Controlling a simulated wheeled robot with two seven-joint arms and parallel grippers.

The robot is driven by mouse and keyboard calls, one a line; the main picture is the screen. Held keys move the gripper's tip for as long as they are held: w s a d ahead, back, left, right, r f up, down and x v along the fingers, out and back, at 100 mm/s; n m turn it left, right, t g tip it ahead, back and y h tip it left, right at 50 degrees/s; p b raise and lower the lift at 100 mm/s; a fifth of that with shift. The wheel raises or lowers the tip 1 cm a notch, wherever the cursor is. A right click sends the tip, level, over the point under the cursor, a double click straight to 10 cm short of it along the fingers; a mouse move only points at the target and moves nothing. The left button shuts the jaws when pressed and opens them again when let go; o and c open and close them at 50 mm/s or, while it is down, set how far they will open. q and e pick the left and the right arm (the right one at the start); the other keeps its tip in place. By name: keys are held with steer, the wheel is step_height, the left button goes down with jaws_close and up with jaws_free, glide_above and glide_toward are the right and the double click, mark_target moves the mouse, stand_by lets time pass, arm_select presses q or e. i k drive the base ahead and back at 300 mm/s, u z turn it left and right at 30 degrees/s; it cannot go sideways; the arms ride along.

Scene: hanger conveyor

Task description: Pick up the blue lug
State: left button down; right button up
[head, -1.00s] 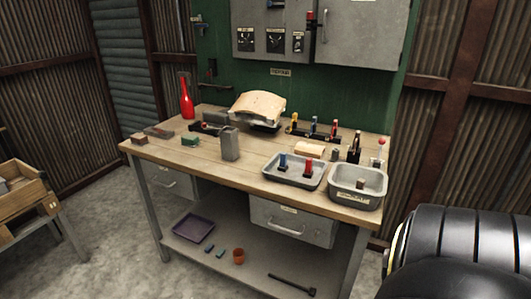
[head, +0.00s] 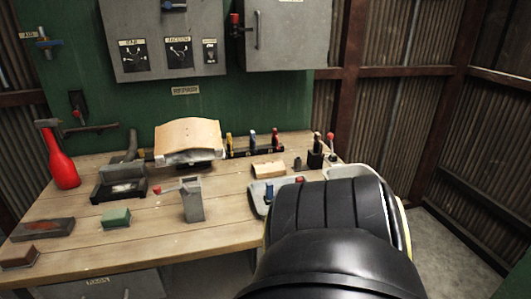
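A small upright blue piece (head: 269,191), which looks like the blue lug, stands in a grey tray (head: 255,203) on the workbench. A red piece (head: 299,180) shows just right of it, its lower part hidden. A large black link of my arm covers the right and front of the tray. Neither of my grippers is in view, so I cannot see whether they are open or shut.
On the wooden bench (head: 150,238) stand a red bottle (head: 61,164), a grey upright holder (head: 193,198), a green block (head: 116,217) and a rack with a blue-handled tool (head: 252,140). Grey cabinets (head: 160,35) hang above. Open floor (head: 440,240) lies right of the bench.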

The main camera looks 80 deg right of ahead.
mark_target(269, 197)
steer(key=z, duration=1.1)
steer(key=i, duration=1)
steer(key=z, duration=1.1)
